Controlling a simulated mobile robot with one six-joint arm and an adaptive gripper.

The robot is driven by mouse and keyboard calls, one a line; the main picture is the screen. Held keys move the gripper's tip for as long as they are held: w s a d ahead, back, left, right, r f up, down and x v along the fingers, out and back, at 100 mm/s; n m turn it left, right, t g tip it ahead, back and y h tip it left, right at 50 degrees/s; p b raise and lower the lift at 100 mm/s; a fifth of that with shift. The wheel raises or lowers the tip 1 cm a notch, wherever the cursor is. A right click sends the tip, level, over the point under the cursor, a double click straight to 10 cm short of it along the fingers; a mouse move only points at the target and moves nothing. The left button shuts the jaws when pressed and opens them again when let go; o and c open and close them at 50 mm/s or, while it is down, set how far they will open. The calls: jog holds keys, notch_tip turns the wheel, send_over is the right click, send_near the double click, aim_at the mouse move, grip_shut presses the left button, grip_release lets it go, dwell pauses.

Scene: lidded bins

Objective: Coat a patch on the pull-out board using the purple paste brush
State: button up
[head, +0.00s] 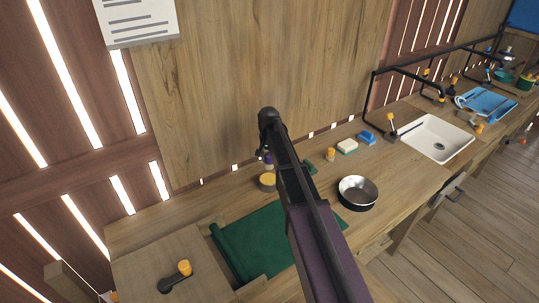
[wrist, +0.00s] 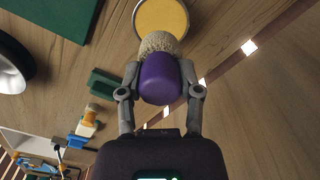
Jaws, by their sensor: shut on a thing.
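My gripper (wrist: 160,95) is shut on the purple paste brush (wrist: 162,80), one finger on each side of its purple handle. Its pale bristles (wrist: 160,44) point toward a round pot of yellow paste (wrist: 162,14); whether they touch it I cannot tell. In the head view the pot (head: 267,183) stands on the counter just below the brush (head: 268,160), and my arm covers much of the gripper. A dark green flat surface (head: 250,240) lies at the counter's front; I cannot tell if it is the pull-out board. No coated patch is visible on its uncovered part.
A metal bowl (head: 358,193) stands to the right of my arm. An orange-topped bottle (head: 330,155), sponges (head: 347,146) and a white sink (head: 435,138) lie farther right. A small green block (wrist: 105,83) is near the gripper. A wooden wall rises behind the counter.

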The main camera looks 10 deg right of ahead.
jog(key=shift+w+f, duration=0.15)
dwell(0.4)
notch_tip(320, 180, down, 6)
jog(key=b, duration=0.6)
jog(key=shift+r, duration=0.2)
jog(key=shift+f+b, duration=0.55)
jog(key=shift+b, duration=0.05)
dwell(2.7)
jog(key=shift+r, duration=0.15)
jog(key=shift+r+p, duration=3.4)
jog(key=shift+p, duration=0.15)
